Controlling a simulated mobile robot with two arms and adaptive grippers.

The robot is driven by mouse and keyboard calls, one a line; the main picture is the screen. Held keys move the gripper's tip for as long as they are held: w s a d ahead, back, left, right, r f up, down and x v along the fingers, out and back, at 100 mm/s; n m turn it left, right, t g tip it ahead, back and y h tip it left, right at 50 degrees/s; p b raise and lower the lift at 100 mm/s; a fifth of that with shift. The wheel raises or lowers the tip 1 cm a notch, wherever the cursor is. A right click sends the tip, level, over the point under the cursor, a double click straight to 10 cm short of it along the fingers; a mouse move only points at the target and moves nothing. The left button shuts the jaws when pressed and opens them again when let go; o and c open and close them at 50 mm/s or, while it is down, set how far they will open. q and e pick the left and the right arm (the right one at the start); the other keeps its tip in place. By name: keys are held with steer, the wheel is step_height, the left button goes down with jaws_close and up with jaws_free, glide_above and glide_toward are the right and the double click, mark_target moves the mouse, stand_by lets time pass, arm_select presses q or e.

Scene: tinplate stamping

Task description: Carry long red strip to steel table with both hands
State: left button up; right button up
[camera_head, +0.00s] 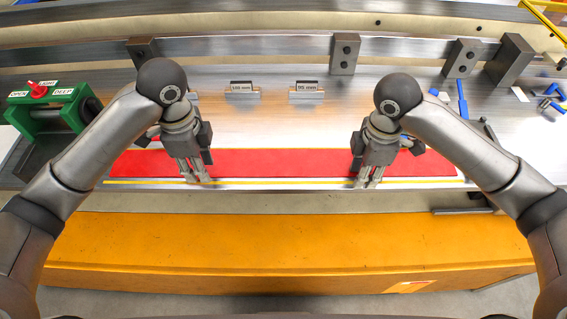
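The long red strip (275,161) lies flat along the front of the steel table (275,122), roughly parallel to its front edge. My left gripper (197,179) points down at the strip's left part, with its fingertips at the strip's front edge. My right gripper (368,182) points down in the same way at the right part. The fingers of each gripper are close together. I cannot tell whether they grip the strip's edge or stand just over it. The grippers hide small parts of the strip.
Two labelled metal blocks (242,89) (307,88) stand behind the strip. A green device (55,107) with OPEN and DEEP labels stands at the left. Blue tools (551,99) lie at the right. A steel rail (250,45) runs along the back; an orange beam (280,240) runs in front.

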arm_select(q)
step_height(320, 180, up, 9)
arm_select(e)
step_height(320, 180, up, 12)
stand_by(0.9)
stand_by(0.5)
